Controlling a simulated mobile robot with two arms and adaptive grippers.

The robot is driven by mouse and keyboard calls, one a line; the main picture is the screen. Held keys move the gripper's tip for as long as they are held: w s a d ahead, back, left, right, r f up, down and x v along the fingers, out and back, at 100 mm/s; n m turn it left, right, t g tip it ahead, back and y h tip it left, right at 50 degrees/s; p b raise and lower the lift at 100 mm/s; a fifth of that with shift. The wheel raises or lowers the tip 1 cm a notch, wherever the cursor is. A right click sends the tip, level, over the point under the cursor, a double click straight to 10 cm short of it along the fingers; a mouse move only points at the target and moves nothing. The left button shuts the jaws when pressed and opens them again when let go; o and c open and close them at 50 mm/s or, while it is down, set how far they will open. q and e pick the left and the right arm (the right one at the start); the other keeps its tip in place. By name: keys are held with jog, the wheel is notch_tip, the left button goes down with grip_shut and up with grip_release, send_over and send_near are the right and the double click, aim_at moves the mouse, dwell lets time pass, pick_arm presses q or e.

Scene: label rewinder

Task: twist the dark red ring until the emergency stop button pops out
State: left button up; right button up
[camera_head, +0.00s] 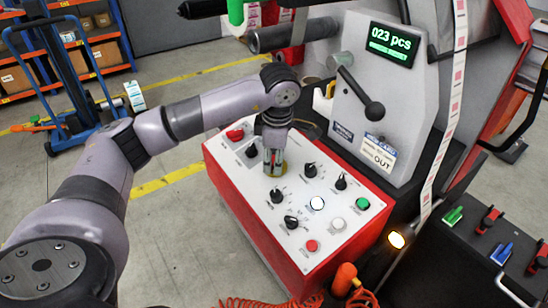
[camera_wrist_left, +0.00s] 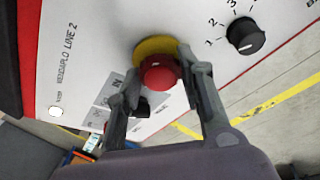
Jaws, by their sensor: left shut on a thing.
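The emergency stop button (camera_wrist_left: 158,78) shows in the left wrist view as a round red head. Its dark red ring (camera_wrist_left: 178,67) sits behind the head, against a yellow disc (camera_wrist_left: 153,47) on the white panel. My left gripper (camera_wrist_left: 161,80) has one finger on each side of the ring and is shut on it. In the head view my left gripper (camera_head: 273,163) points down at the panel and hides most of the button. I cannot tell whether the button is in or out. My right gripper is in neither view.
The red-sided control box (camera_head: 242,212) carries black knobs (camera_head: 310,170) close to my gripper, plus a lit white button (camera_head: 317,203), a green button (camera_head: 362,204) and a red button (camera_head: 312,245). A lever (camera_head: 374,110) and a display (camera_head: 392,44) stand behind.

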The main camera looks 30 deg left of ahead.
pick_arm(q)
jog(key=o, duration=1.2)
jog(key=r, duration=0.4)
jog(key=s+d+r, duration=0.1)
jog(key=r, duration=0.6)
jog(key=shift+s+d+r, duration=0.3)
jog(key=shift+d+r, duration=0.05)
